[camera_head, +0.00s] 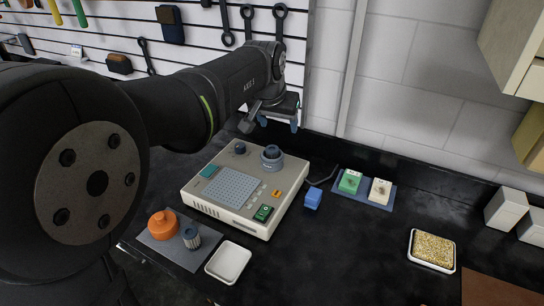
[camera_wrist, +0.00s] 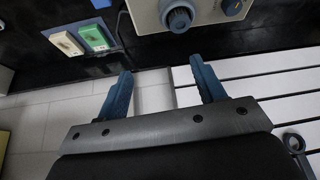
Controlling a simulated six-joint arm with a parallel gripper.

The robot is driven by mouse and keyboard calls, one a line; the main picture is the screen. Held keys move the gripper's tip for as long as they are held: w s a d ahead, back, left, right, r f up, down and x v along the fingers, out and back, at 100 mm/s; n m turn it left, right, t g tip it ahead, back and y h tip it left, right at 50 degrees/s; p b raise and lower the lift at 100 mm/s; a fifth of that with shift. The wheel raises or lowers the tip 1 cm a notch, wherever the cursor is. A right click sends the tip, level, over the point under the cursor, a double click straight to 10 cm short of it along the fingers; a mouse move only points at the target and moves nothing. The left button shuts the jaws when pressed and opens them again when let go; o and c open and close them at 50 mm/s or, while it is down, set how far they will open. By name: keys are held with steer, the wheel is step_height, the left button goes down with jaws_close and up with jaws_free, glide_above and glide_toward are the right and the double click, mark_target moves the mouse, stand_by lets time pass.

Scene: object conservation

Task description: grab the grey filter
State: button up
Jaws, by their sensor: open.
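What looks like the grey filter (camera_head: 191,239) is a small, dark, ribbed cylinder standing upright in the head view. It sits on a grey mat (camera_head: 172,256), beside an orange rounded canister (camera_head: 163,224). My gripper (camera_head: 279,123) is up near the back wall, behind the beige device, far from the filter. In the wrist view its two blue fingers (camera_wrist: 160,70) are spread with nothing between them. The filter does not show in the wrist view.
A beige device (camera_head: 205,208) with knobs stands between my gripper and the filter. A white tray (camera_head: 229,262) lies right of the mat. A blue block (camera_head: 313,197), a blue mat (camera_head: 364,202) with green and white switches, and a grain-filled tray (camera_head: 411,258) are further right.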

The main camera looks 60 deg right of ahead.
steer(key=w+a+r, duration=0.1)
steer(key=w+a, duration=0.1)
steer(key=w, duration=0.1)
glide_toward(272, 149)
steer(key=shift+s+d+f+n+t, duration=0.1)
steer(key=shift+d+f+n+t, duration=0.15)
steer(key=shift+f, duration=0.35)
steer(key=shift+d+f+n+t, duration=0.15)
steer(key=shift+d+f, duration=0.2)
steer(key=shift+f, duration=0.25)
steer(key=shift+x, duration=3.05)
steer(key=c, duration=1.1)
steer(key=shift+r, duration=0.1)
